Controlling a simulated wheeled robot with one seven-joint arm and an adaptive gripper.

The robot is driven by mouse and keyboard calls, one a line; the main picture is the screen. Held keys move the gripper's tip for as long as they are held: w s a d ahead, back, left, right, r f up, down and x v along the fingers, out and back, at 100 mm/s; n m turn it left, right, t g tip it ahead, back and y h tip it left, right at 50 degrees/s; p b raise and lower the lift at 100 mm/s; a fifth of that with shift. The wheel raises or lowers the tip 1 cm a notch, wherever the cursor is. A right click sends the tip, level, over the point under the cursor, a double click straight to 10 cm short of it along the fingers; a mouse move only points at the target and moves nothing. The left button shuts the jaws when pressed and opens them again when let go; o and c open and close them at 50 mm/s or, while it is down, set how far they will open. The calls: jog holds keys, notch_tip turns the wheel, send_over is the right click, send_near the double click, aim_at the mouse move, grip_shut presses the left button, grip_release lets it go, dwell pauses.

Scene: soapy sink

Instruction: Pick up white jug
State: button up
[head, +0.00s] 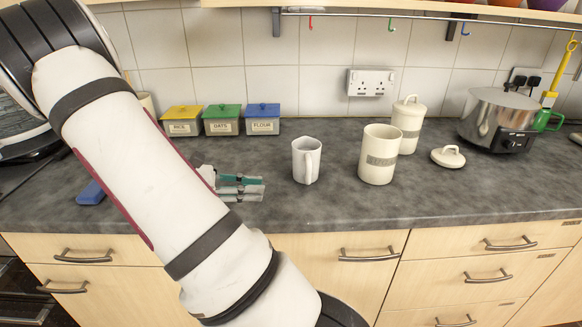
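The white jug (306,161) stands upright on the dark grey worktop in the head view, a little right of the middle, with its handle at the front right. My gripper (251,187) shows just past the edge of my arm, left of the jug and low near the worktop. Its teal and grey fingers point right, towards the jug, with a gap of bare worktop between them and the jug. Nothing shows held in them. My arm hides the rest of the gripper, and I cannot tell how far the fingers are apart.
Right of the jug stand an open cream canister (380,154), a lidded canister (408,124), a loose lid (448,157) and a steel pot (501,113). Several colored-lid boxes (222,120) stand by the wall. A blue item (90,193) lies at left. The worktop's front (430,205) is clear.

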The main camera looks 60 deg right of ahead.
jog(key=shift+w+d+f+n+g+h, duration=0.3)
jog(key=shift+d+f+h, duration=0.1)
jog(key=shift+d, duration=0.2)
jog(key=shift+w+d+f+n+g+h, duration=0.2)
jog(key=shift+d+f+g+h, duration=0.15)
jog(key=shift+d, duration=0.25)
jog(key=shift+s+d, duration=0.15)
jog(key=shift+d, duration=0.05)
send_near(309, 182)
jog(key=s+d, duration=0.1)
jog(key=s+d+r, duration=0.1)
jog(key=s+d, duration=0.1)
jog(key=shift+s+d, duration=0.1)
jog(key=shift+s, duration=0.15)
jog(key=shift+r+x, duration=0.2)
jog(key=shift+x, duration=2.5)
jog(key=shift+w+d, duration=0.1)
jog(key=shift+d, duration=0.05)
jog(key=shift+c, duration=0.3)
grip_shut()
